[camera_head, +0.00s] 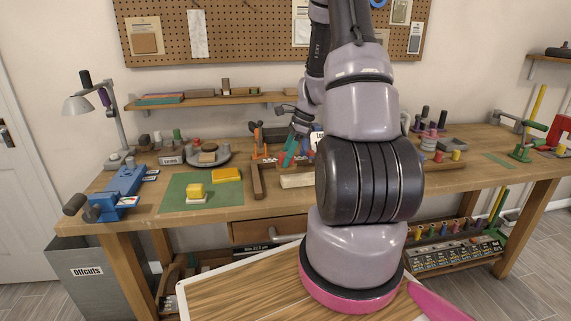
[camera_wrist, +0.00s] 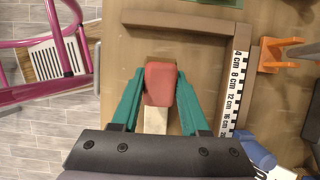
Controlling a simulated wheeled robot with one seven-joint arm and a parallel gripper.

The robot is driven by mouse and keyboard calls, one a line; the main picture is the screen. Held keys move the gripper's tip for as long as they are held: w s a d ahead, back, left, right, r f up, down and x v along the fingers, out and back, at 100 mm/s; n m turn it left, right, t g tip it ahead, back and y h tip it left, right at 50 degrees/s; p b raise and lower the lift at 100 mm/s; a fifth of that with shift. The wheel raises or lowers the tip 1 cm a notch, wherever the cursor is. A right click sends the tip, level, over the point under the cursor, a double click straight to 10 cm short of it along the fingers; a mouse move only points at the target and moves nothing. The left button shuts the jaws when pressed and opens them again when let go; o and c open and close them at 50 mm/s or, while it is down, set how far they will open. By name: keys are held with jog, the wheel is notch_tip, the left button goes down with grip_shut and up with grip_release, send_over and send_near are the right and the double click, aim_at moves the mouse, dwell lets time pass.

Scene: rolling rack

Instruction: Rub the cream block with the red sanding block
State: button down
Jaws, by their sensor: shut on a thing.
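The red sanding block (camera_wrist: 161,82) is between the teal fingers of my gripper (camera_wrist: 160,76), which are shut on it. The cream block (camera_wrist: 155,120) shows just below the red block in the wrist view, partly covered by it. I cannot tell whether the two touch. In the head view the cream block (camera_head: 297,181) lies near the front edge of the workbench, and my gripper (camera_head: 291,152) points down above and behind it. The red block cannot be made out clearly in the head view.
A brown wooden fence (camera_wrist: 180,22) makes a corner around the work area, with a centimetre ruler (camera_wrist: 237,85) along one side. An orange piece (camera_wrist: 285,54) stands beyond it. A green mat (camera_head: 175,190) with yellow blocks and a blue vise (camera_head: 122,187) are on the left.

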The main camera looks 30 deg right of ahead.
aim_at(282, 154)
jog(key=shift+r, duration=2.35)
